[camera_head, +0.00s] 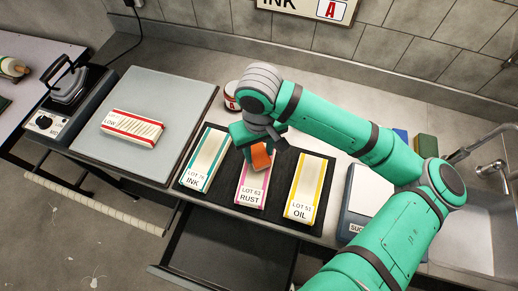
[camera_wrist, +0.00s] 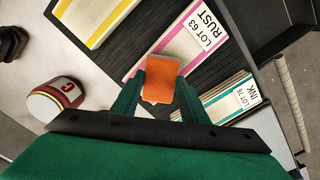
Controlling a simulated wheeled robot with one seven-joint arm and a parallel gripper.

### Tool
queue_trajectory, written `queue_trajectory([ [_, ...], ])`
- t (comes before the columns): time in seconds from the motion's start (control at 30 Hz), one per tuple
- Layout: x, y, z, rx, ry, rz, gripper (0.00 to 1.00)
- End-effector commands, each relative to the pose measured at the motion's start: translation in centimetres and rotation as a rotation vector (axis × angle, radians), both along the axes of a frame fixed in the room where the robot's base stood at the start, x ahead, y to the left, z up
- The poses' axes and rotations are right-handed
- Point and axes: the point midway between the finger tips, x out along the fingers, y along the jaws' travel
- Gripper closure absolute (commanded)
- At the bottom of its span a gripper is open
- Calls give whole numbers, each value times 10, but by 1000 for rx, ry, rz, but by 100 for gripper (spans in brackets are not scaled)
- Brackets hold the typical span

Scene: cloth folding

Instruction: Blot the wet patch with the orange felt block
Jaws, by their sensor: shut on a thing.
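My gripper (camera_head: 259,148) is shut on the orange felt block (camera_head: 261,157). In the wrist view the block (camera_wrist: 160,80) sits between the two green fingers (camera_wrist: 158,97). The block is over the pink-edged strip labelled RUST, LOT 63 (camera_head: 249,190), towards its far part. The strip also shows in the wrist view (camera_wrist: 188,42), beyond the block. I cannot tell whether the block touches the strip. No wet patch can be made out; the block and gripper hide part of the strip.
A green-edged INK strip (camera_head: 205,160) lies left and a yellow-edged OIL strip (camera_head: 306,188) right on the dark mat (camera_head: 277,192). A red-edged LOW strip (camera_head: 132,128) lies on the grey board (camera_head: 185,92). A round tin (camera_head: 232,96) stands behind. An open drawer (camera_head: 235,250) juts out in front.

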Motion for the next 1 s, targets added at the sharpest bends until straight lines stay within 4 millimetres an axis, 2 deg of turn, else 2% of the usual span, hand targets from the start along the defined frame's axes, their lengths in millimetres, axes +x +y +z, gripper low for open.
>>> queue_trajectory([
  [1.0,0,0,-6,-1,0,-1,78],
])
